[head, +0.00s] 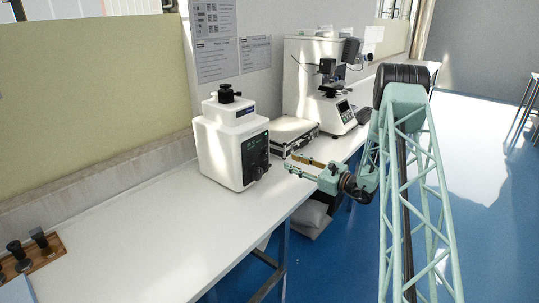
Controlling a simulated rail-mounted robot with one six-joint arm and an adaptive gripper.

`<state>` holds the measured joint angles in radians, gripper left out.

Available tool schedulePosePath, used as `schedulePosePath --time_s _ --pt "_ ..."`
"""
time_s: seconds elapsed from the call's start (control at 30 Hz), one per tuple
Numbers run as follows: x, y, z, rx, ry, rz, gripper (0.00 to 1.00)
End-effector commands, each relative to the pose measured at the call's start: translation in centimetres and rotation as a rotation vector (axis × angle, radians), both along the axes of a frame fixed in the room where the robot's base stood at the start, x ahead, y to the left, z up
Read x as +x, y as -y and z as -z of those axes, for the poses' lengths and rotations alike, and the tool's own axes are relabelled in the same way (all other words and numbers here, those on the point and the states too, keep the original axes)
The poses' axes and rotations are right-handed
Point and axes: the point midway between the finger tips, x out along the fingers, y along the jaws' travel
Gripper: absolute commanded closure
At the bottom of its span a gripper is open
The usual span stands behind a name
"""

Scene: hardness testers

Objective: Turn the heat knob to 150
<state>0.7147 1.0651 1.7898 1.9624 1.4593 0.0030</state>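A white box-shaped machine (222,149) with a black knob-like cap (227,93) on top stands on the white bench. Its right-hand face carries a dark control panel (255,153) with small green marks. A dark knob-like part (259,173) sits low on that panel. Which control is the heat knob, and its setting, are too small to read. My gripper (290,163) is just right of the panel, pointing left toward it. Its two fingers are spread apart with nothing seen between them. A gap shows between the fingertips and the panel.
A hardness tester (340,112) stands farther back on the bench. A flat case (294,133) lies between the two machines, behind my gripper. A wooden holder (35,258) with dark pieces is at the near left. The bench (150,235) in front is clear.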

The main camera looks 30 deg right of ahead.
Motion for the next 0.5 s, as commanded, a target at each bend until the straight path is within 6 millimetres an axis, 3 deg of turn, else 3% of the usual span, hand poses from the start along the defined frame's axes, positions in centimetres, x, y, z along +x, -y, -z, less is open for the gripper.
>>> schedulePosePath --time_s 0.5 --pt "1.3 -0.7 0.1 -0.001 0.0 -0.002 0.7"
